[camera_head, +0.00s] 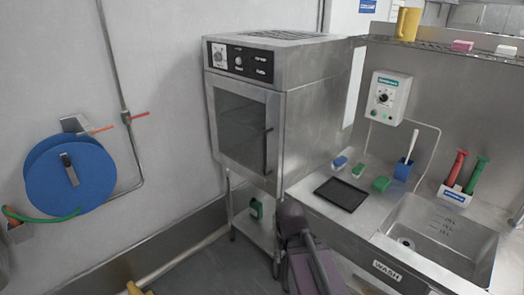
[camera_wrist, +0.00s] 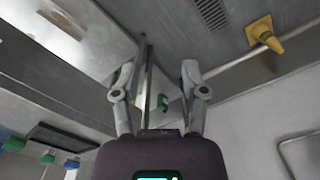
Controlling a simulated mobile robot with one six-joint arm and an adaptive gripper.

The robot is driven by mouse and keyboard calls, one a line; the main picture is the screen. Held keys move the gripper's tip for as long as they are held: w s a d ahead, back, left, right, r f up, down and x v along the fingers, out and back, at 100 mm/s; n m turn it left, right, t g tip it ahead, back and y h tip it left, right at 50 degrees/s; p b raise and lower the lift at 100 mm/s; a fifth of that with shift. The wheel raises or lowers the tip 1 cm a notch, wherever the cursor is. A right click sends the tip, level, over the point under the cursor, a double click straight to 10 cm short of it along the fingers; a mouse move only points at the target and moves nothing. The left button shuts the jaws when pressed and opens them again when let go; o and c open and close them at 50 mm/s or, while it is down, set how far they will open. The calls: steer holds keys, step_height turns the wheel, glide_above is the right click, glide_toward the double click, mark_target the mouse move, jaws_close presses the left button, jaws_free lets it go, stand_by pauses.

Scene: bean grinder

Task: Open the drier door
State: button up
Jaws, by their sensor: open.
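The drier (camera_head: 310,115) is a steel cabinet on a stand, with a dark control panel on top. Its glass-windowed door (camera_head: 240,130) looks closed in the head view. A thin upright handle (camera_head: 267,150) runs near the door's right edge. My gripper (camera_wrist: 158,80) is open in the wrist view, its two fingers spread apart. A thin bar shows in the gap between them; I cannot tell whether it is the stand or the handle. In the head view my dark arm is below and right of the door; the fingertips are not clear there.
A steel counter with a black tray (camera_head: 342,194), brushes and a sink (camera_head: 440,238) stands right of the drier. A blue hose reel (camera_head: 70,175) hangs on the left wall. Open floor lies front left, with a yellow object (camera_wrist: 264,34) on it.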

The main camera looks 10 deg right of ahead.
steer(key=shift+d, duration=0.1)
steer(key=w+d+r+m+t+h+b, duration=0.1)
steer(key=w+d+m+t+h+b, duration=0.2)
steer(key=w, duration=0.6)
steer(key=w+r+m+t+h+b, duration=0.1)
steer(key=w+m+h, duration=0.3)
steer(key=w, duration=0.5)
steer(key=w+a+r+t+h+b, duration=0.1)
steer(key=w+a+r+t, duration=0.2)
steer(key=w, duration=0.2)
steer(key=w+a+r+m+t+h+b, duration=0.1)
steer(key=w+a+r+t+h, duration=0.1)
steer(key=w, duration=0.4)
steer(key=w+a+r+t+h+b, duration=0.1)
steer(key=w+a+r+t+h, duration=0.1)
steer(key=w+a+r+t, duration=0.2)
steer(key=shift+w+a+r+m, duration=0.25)
steer(key=shift+w+a+m, duration=0.05)
steer(key=shift+w+a, duration=0.95)
steer(key=shift+d, duration=0.15)
